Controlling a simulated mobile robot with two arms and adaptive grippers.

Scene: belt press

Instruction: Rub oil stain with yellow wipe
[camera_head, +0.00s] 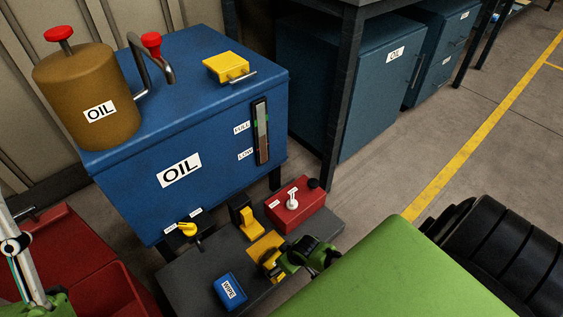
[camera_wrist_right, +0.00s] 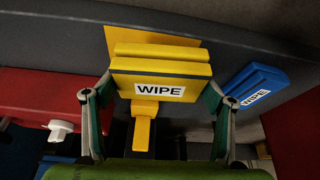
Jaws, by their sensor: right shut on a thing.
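The yellow wipe (camera_wrist_right: 160,75) is a yellow block labelled WIPE. My right gripper (camera_wrist_right: 157,95) is shut on it, with one finger at each end. In the head view the wipe (camera_head: 271,266) shows small beside the right gripper (camera_head: 278,263), over the dark grey bench (camera_head: 190,280). A flat yellow square (camera_head: 264,244) lies on the bench just behind the wipe; it also shows in the wrist view (camera_wrist_right: 165,32). I cannot make out an oil stain in either view. Part of my left gripper (camera_head: 16,250) shows at the left edge; its fingertips are not clear.
A blue wipe (camera_head: 229,290) lies on the bench. A red switch box (camera_head: 296,207), a yellow handle (camera_head: 246,220) and a yellow valve (camera_head: 187,229) stand near it. The blue oil tank (camera_head: 220,150) rises behind. Red bins (camera_head: 60,250) are at the left.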

